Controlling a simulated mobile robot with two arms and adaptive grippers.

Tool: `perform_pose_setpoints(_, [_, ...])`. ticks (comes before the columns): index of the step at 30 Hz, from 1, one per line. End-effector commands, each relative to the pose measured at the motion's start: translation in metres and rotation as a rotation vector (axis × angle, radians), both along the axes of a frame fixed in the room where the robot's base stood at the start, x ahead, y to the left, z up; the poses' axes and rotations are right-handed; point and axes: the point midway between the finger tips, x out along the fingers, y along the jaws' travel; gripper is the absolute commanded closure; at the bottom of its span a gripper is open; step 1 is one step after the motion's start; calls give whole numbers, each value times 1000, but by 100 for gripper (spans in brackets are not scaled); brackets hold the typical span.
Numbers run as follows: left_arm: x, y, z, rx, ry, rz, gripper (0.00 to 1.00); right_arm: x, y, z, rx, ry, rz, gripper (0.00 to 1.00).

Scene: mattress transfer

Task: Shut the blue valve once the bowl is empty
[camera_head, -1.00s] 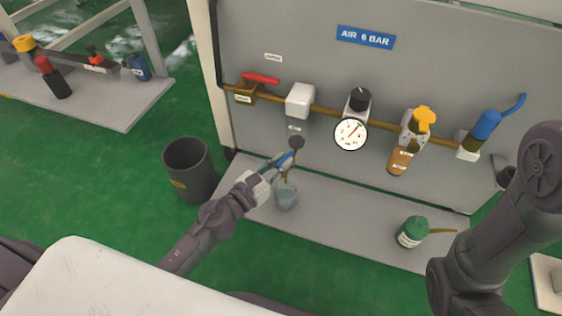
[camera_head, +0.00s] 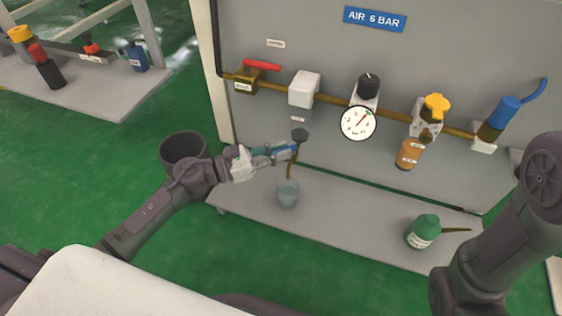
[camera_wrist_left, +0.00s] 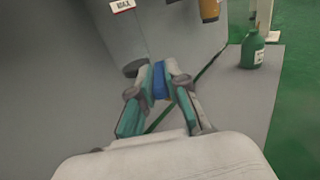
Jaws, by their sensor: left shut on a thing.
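My left gripper (camera_head: 287,152) is shut on the blue valve (camera_wrist_left: 160,80), whose blue part shows between the two fingertips in the left wrist view. The valve is just below the dark round bottom (camera_head: 300,135) of the clear or grey bowl (camera_wrist_left: 150,30), which hangs under a white block (camera_head: 304,89). The bowl blends into the panel, and I cannot tell whether liquid is in it. A thin brown stream or tube (camera_head: 291,168) runs from the valve towards a glass jar (camera_head: 288,194) on the shelf. My right gripper is not in view.
A pressure gauge (camera_head: 359,123), a yellow-knobbed unit with an amber bowl (camera_head: 408,154) and another blue-handled fitting (camera_head: 502,115) line the pipe rightward. A green bottle (camera_head: 423,231) stands on the shelf (camera_head: 340,222). A dark bin (camera_head: 183,149) stands at left, partly behind my arm.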

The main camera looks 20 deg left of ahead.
Motion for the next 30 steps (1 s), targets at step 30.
perform_pose_setpoints(30, [26, 9, 1, -1, 0, -717, 100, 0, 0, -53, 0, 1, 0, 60])
